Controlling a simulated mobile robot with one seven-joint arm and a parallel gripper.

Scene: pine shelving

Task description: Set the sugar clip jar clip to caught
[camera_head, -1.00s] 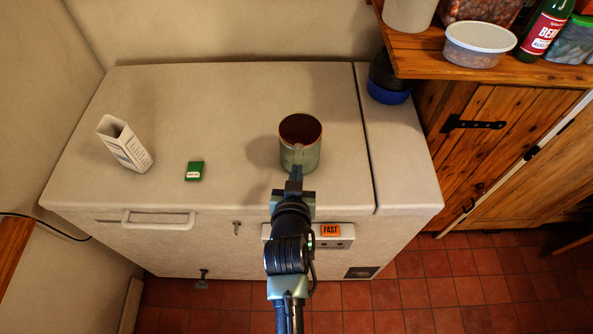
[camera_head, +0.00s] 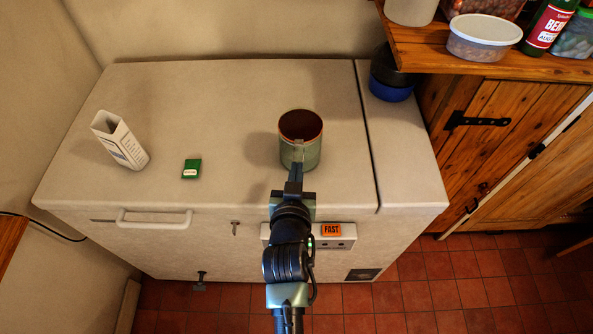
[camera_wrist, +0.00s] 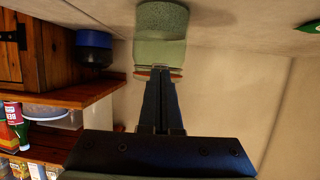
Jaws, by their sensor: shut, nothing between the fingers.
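A green jar (camera_head: 309,153) with a dark brown round top stands upright on a white chest freezer (camera_head: 240,110). I cannot tell whether the brown top is an open mouth or a recessed lid. A pale clip-like strip (camera_head: 299,150) shows on its near side; its exact position is unclear. My gripper (camera_head: 297,168) is shut and empty, its fingertips at the jar's near side, touching or almost touching it. In the wrist view, the jar (camera_wrist: 160,52) appears above my closed fingertips (camera_wrist: 160,72), which partly hide its brown rim and the clip.
A black and blue container (camera_head: 391,84) is at the back right. A wooden shelf (camera_head: 470,66) with food containers overhangs there. The lid between is clear.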

